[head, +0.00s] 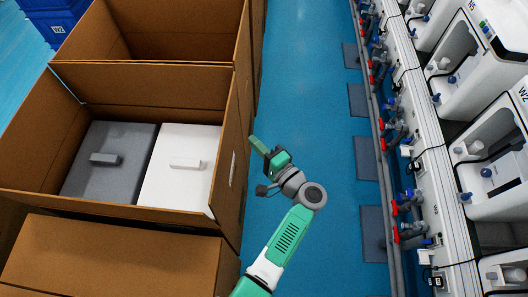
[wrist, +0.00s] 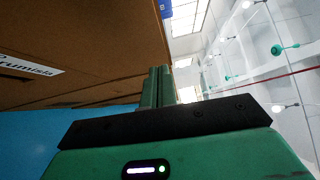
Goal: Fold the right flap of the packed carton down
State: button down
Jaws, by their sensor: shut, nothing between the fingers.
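The packed carton (head: 110,207) stands open at the left of the head view. A dark grey box (head: 85,170) and a white box (head: 200,150), each with a block-like grip on top, lie side by side in it. Its right side (head: 238,125) stands up as tall brown cardboard; I cannot clearly tell flap from wall there. My gripper (head: 258,145) is shut and empty, just right of this side, apart from it in the head view. In the wrist view the fingers (wrist: 158,88) are together beside a brown cardboard face (wrist: 80,40) with a white label (wrist: 25,66).
Another open carton (head: 170,25) stands behind, and brown cardboard (head: 110,260) lies in front. Blue crates (head: 55,20) are at the back left. A blue floor aisle (head: 310,90) is clear right of the cartons.

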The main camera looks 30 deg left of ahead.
aim_at(226, 125)
jog(key=a, duration=0.6)
jog(key=shift+s+r, duration=0.1)
jog(key=shift+s, duration=0.05)
jog(key=shift+s+a, duration=0.3)
jog(key=shift+a, duration=0.2)
